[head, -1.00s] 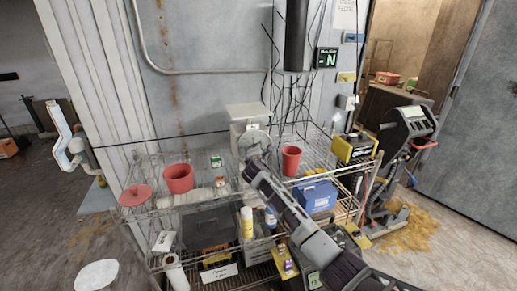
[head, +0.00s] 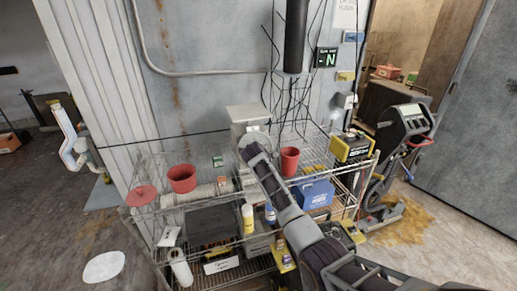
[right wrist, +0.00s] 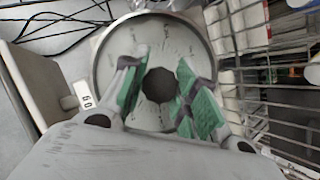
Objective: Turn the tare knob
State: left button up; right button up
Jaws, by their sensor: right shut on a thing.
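The scale (head: 246,114) is a pale box on the top of the wire rack, and my right arm covers most of its front in the head view. The right wrist view shows its round grey dial face (right wrist: 112,62) with a dark faceted tare knob (right wrist: 159,86) at the centre. My right gripper (right wrist: 162,62) has its green-padded fingers on either side of the knob and is shut on it. In the head view the right gripper (head: 252,147) is at the scale's front, and its fingertips are hard to make out. My left gripper is not in view.
The wire rack also carries red buckets (head: 182,179) and (head: 290,161), a blue box (head: 316,193) and a yellow-black device (head: 351,148). Dark cables (head: 292,97) hang behind the scale. The floor left of the rack is mostly clear.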

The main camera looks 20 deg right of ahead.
jog(key=shift+m+g+y+p, duration=0.3)
jog(key=shift+m+p, duration=0.2)
jog(key=shift+m, duration=0.2)
jog(key=shift+f, duration=0.1)
jog(key=o, duration=1)
jog(key=shift+s, duration=0.1)
jog(key=shift+s+r, duration=0.15)
jog(key=shift+r, duration=0.05)
